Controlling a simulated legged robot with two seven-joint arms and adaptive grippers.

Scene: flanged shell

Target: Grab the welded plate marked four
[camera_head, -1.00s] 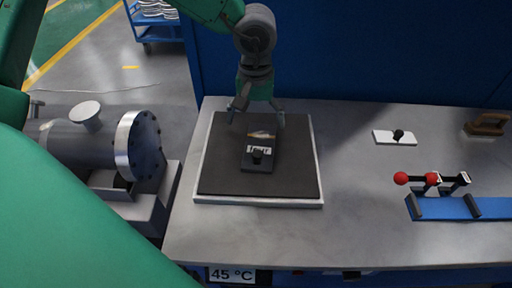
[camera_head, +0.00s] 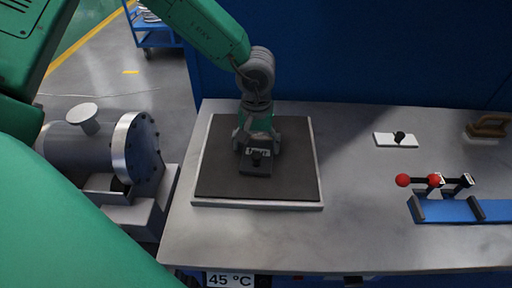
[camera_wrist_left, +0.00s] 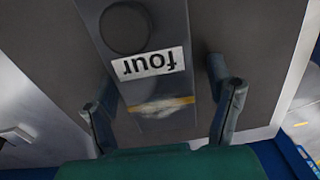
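The welded plate marked four (camera_head: 256,167) is a dark grey block with a round black knob and a white "four" label. It lies on a dark mat with a pale rim (camera_head: 215,183) on the table. My left gripper (camera_head: 258,147) is over the far end of the plate. In the left wrist view the plate (camera_wrist_left: 155,92) runs between the two spread fingers (camera_wrist_left: 165,105), with a gap visible on the right side. The label and a pale weld patch with a yellow stripe show there. My right gripper is not in view.
A white plate with a black knob (camera_head: 396,140), a blue toggle-clamp fixture (camera_head: 450,209) with red balls and a brown handled tool (camera_head: 488,127) are on the right. A flanged cylinder (camera_head: 100,147) stands left of the table. The table's middle right is clear.

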